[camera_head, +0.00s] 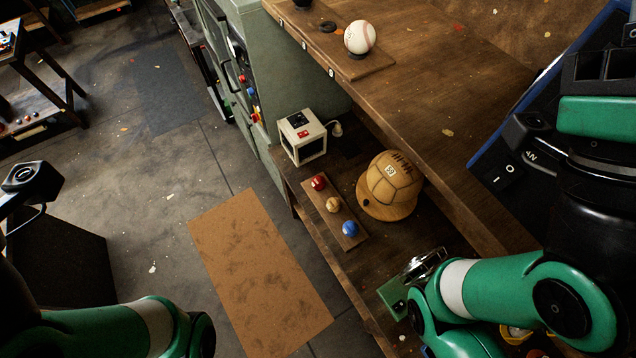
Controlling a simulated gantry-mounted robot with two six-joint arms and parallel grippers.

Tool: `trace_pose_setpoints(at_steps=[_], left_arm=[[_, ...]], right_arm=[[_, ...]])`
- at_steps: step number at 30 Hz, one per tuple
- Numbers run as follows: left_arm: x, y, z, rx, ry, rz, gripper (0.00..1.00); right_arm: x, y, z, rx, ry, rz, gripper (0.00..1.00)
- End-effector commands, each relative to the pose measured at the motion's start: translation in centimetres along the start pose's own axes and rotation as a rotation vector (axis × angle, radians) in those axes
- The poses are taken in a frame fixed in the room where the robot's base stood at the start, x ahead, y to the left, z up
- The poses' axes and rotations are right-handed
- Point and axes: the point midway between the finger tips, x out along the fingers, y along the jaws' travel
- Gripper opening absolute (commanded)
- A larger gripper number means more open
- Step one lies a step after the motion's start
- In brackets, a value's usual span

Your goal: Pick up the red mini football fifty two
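A small red ball (318,182) sits at the far end of a narrow wooden board (325,219) on the lower shelf. A small tan ball (333,204) and a small blue ball (349,228) sit in line with it. Any number on the red ball is too small to read. Parts of both my green arms show at the bottom left and bottom right. I cannot make out either gripper's fingers. Nothing touches the red ball.
A white box device (302,137) stands behind the board. The upper wooden bench (440,85) overhangs the shelf and holds a baseball (360,37). A shiny metal object (424,265) lies beside my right arm. An orange-brown mat (255,270) lies on the open floor.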

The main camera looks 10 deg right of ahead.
Motion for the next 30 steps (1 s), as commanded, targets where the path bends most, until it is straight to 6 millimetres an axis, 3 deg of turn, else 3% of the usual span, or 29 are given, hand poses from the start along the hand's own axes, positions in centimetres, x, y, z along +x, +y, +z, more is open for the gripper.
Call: trace_pose_setpoints(at_steps=[9,26,30], left_arm=[[0.0,0.0,0.0,0.0,0.0,0.0,0.0],[0.0,0.0,0.0,0.0,0.0,0.0,0.99],[0.0,0.0,0.0,0.0,0.0,0.0,1.0]], right_arm=[[0.0,0.0,0.01,0.0,0.0,0.0,0.0],[0.0,0.0,0.01,0.0,0.0,0.0,0.0],[0.0,0.01,0.01,0.0,0.0,0.0,0.0]])
